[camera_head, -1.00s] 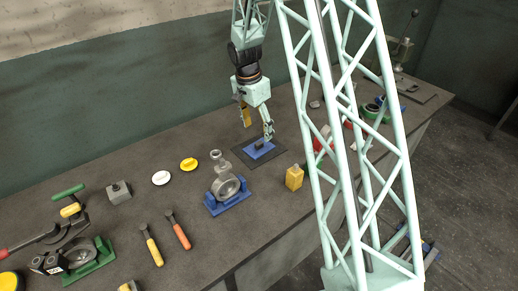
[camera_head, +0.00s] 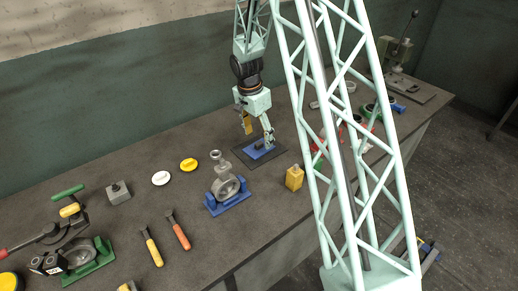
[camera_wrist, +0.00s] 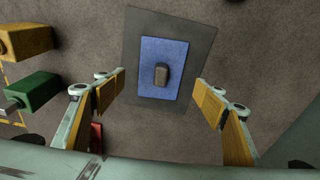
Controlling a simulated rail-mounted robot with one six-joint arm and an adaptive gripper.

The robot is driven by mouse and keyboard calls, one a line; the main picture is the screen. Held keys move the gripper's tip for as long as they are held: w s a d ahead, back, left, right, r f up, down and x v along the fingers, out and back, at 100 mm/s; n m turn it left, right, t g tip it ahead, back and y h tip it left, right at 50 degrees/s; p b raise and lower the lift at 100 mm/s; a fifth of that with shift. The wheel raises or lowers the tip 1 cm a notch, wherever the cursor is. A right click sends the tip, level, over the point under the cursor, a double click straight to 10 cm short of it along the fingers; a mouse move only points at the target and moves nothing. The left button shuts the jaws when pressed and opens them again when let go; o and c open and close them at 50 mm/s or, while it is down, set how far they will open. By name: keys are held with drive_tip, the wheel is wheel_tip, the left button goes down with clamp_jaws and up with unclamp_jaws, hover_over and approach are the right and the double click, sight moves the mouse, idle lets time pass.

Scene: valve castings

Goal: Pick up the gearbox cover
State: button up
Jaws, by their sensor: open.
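The likely gearbox cover is a blue rectangular plate with a dark grey raised block (camera_wrist: 161,75) in its middle. It lies flat on a dark square mat (camera_wrist: 196,40); the blue plate also shows in the head view (camera_head: 262,151), partly behind a finger. My gripper (camera_head: 258,134) points down above it with its fingers spread. In the wrist view, my gripper (camera_wrist: 161,86) has one finger to the left of the plate and one to the right, with the grey block between them and nothing held. The exact height of the fingertips above the mat is hard to tell.
A blue stand with a grey ring casting (camera_head: 228,192) is in front of the mat. A yellow block (camera_head: 294,178) is to its right. White (camera_head: 161,178) and yellow (camera_head: 188,164) discs lie left. Orange-handled (camera_head: 178,230) and yellow-handled (camera_head: 151,246) tools lie near the front edge.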

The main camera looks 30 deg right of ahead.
sight(259, 143)
drive_tip(key=shift+w+d+f, duration=0.1)
drive_tip(key=shift+f, duration=1.05)
drive_tip(key=shift+d+f, duration=0.1)
drive_tip(key=shift+f, duration=1)
drive_tip(key=shift+c, duration=0.6)
drive_tip(key=c, duration=1.1)
